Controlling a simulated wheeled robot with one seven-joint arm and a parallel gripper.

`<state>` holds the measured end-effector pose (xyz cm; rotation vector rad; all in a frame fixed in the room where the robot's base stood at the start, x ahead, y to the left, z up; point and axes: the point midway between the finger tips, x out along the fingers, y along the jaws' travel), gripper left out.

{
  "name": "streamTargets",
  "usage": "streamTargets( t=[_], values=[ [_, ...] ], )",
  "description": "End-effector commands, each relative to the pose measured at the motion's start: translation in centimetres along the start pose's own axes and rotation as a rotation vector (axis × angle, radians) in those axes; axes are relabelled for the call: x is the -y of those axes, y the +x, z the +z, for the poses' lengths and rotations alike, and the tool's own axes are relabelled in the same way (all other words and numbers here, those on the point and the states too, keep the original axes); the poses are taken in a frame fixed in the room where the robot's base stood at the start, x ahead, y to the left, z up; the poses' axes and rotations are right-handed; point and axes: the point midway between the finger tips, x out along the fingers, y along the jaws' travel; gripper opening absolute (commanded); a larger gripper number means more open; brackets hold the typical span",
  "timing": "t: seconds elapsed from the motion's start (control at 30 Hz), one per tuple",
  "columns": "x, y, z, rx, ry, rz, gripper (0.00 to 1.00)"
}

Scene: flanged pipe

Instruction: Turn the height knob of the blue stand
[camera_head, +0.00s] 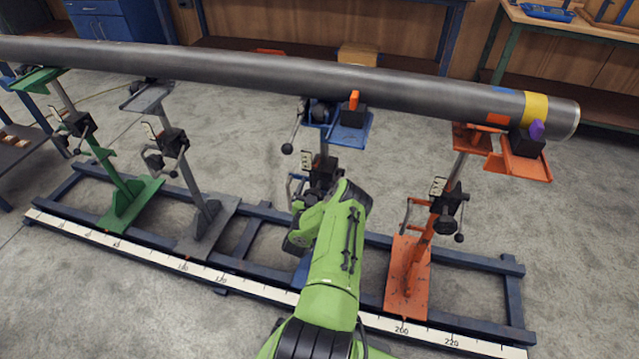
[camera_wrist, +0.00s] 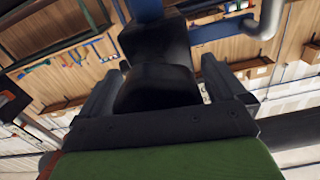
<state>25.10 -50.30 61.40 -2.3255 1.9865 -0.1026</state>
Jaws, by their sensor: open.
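The blue stand's tray (camera_head: 350,130) is under the pipe (camera_head: 250,72) in the middle of the head view. A black housing (camera_head: 322,172) sits on its post. My gripper is hidden behind my own green arm there, close to that housing. In the wrist view, my gripper (camera_wrist: 162,72) is open, with one finger on each side of a rounded black knob (camera_wrist: 155,90). The knob is in front of a black block (camera_wrist: 155,42) and a blue post (camera_wrist: 148,9). Whether the fingers touch the knob cannot be told.
A crank with a ball end (camera_head: 287,148) sticks out left of the blue stand. An orange stand (camera_head: 408,275) is to the right, with grey (camera_head: 207,225) and green (camera_head: 128,203) stands to the left. The blue base rail (camera_head: 490,262) and white scale (camera_head: 250,287) run below.

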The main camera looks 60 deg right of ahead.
Motion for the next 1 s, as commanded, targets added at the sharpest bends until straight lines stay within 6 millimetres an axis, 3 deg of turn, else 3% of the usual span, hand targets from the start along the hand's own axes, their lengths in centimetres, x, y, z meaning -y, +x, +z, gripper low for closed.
streamTargets(
  t=[0.17, 0.5, 1.0],
  values=[
    [0.0, 0.0, 0.01, 0.0, 0.0, 0.0, 0.98],
    [0.01, 0.02, -0.01, -0.001, 0.0, 0.0, 0.46],
    [0.08, 0.0, -0.38, -0.001, -0.135, 0.0, 0.44]
  ],
)
